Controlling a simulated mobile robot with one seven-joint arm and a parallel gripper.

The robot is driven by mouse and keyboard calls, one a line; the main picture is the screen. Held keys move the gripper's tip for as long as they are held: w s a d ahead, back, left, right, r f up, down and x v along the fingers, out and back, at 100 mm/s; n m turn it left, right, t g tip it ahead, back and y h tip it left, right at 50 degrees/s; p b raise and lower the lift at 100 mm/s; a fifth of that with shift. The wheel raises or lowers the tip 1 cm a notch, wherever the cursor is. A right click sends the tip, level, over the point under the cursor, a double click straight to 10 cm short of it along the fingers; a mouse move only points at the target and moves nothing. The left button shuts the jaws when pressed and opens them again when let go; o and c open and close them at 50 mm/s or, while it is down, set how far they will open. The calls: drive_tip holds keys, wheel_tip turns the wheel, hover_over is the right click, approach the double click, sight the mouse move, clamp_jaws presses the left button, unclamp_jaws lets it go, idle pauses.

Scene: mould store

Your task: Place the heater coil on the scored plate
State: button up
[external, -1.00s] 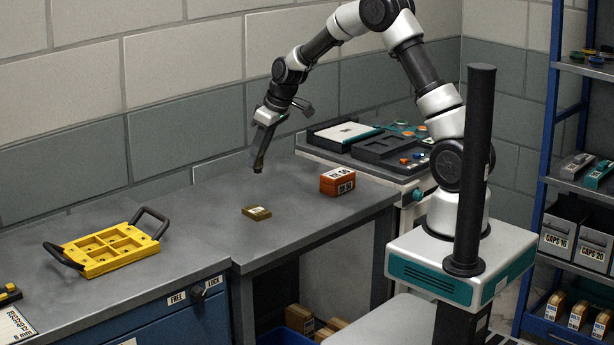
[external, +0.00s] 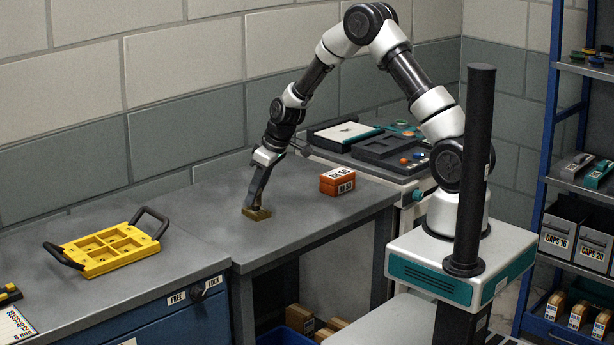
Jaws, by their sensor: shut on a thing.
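My gripper (external: 256,206) points down at the grey bench, its fingers shut on a small brass-coloured block (external: 258,214) with a label. The block appears to rest on the bench top, and my fingers partly cover it. I cannot read its label. I cannot make out anything that is clearly a heater coil. No scored plate can be told for certain; a flat unit with a pale top panel (external: 345,132) lies at the back right.
A yellow frame with black handles (external: 108,249) lies at left on the bench (external: 195,222). A dark tray (external: 383,147) and coloured knobs are at the back right. Bench between frame and gripper is clear.

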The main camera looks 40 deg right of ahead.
drive_tip(key=shift+f, duration=0.15)
drive_tip(key=o, duration=1.1)
drive_tip(key=shift+o, duration=0.2)
